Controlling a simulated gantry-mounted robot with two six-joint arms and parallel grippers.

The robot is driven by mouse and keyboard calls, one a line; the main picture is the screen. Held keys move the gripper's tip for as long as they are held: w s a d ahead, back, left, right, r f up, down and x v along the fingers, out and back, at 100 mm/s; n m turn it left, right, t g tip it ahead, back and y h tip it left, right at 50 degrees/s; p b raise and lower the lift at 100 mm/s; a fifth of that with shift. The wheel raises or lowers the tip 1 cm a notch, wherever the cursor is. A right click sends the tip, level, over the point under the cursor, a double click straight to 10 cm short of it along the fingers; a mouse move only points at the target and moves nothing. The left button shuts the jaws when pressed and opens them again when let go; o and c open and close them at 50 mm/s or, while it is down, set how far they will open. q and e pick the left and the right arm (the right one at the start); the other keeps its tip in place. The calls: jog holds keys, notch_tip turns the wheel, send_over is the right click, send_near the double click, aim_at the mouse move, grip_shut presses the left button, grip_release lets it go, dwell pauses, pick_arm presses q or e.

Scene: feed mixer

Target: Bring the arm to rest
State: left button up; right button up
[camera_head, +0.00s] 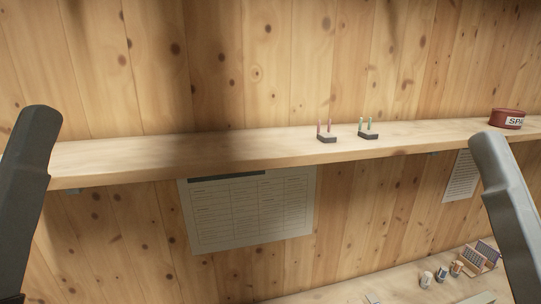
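My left arm shows as a dark link at the left edge, and my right arm as a grey link at the right edge. Neither gripper shows; both arms run out of the picture at the bottom. I see nothing held by either arm. The arm links stand upright in front of the wooden shelf (230,153), with a wide space between them.
On the shelf stand two small dark bases with coloured pegs (326,137) (368,133) and a red round tin (507,119). A printed sheet (250,210) hangs below. A lower table (345,290) holds small cylinders (426,279) and a rack-like item (487,252) at right.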

pick_arm(q)
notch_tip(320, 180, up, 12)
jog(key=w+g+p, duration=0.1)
jog(key=p, duration=1.3)
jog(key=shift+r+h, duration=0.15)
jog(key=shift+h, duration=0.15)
